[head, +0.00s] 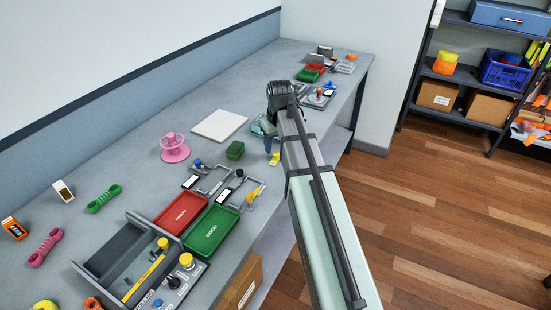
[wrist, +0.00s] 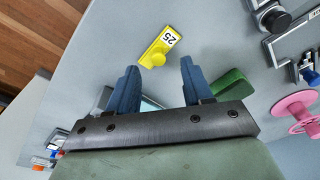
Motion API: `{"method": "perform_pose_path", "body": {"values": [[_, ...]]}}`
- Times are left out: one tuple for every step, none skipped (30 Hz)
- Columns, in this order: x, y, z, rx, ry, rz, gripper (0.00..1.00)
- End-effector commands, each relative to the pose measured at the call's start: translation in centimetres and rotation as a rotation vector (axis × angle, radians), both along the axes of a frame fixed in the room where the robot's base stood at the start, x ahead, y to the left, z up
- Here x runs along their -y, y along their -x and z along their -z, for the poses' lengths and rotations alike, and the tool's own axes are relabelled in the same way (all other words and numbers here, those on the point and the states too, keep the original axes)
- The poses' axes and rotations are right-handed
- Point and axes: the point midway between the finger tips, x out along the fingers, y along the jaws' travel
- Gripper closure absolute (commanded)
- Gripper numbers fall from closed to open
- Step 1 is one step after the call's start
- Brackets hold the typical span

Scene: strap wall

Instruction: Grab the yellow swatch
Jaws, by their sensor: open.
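The yellow swatch (head: 274,159) lies on the grey bench near its front edge, just below my gripper in the head view. In the head view my gripper (head: 269,143) hangs over the bench, partly hidden by my arm.
A green block (head: 235,150) lies left of the gripper and shows near the right finger in the wrist view (wrist: 232,86). A pink spool (head: 174,152), grey clamp-like fixtures (head: 213,178), a red tray (head: 180,214) and a green tray (head: 212,230) stand nearby. The bench's front edge is close.

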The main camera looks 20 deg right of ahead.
Motion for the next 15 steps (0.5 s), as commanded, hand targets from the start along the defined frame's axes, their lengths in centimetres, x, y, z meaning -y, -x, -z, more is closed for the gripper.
{"method": "perform_pose_path", "body": {"values": [[0.1, 0.0, 0.6, -0.002, -0.001, 0.0, 0.5], [0.1, 0.0, 0.9, -0.002, -0.001, 0.0, 0.5], [0.1, -0.1, 1.4, -0.002, -0.001, 0.0, 0.5], [0.2, -0.1, 1.8, -0.002, -0.001, 0.0, 0.5], [0.2, -0.2, 2.2, -0.002, -0.001, 0.0, 0.5], [0.1, -0.2, 2.6, -0.002, -0.001, 0.0, 0.5], [0.1, -0.3, 3.0, -0.002, -0.001, 0.0, 0.5], [0.1, -0.3, 3.3, -0.002, -0.001, 0.001, 0.5], [0.1, -0.3, 3.6, -0.001, 0.0, 0.001, 0.5], [0.1, -0.4, 3.8, -0.001, 0.0, 0.001, 0.5], [0.1, -0.4, 4.0, 0.0, 0.0, 0.001, 0.5], [0.1, -0.4, 4.1, 0.0, 0.0, 0.001, 0.5], [0.1, -0.4, 4.1, 0.001, 0.0, 0.001, 0.5], [0.1, -0.4, 4.1, 0.001, 0.0, 0.001, 0.5], [0.1, -0.4, 4.1, 0.001, 0.0, 0.001, 0.5]]}}
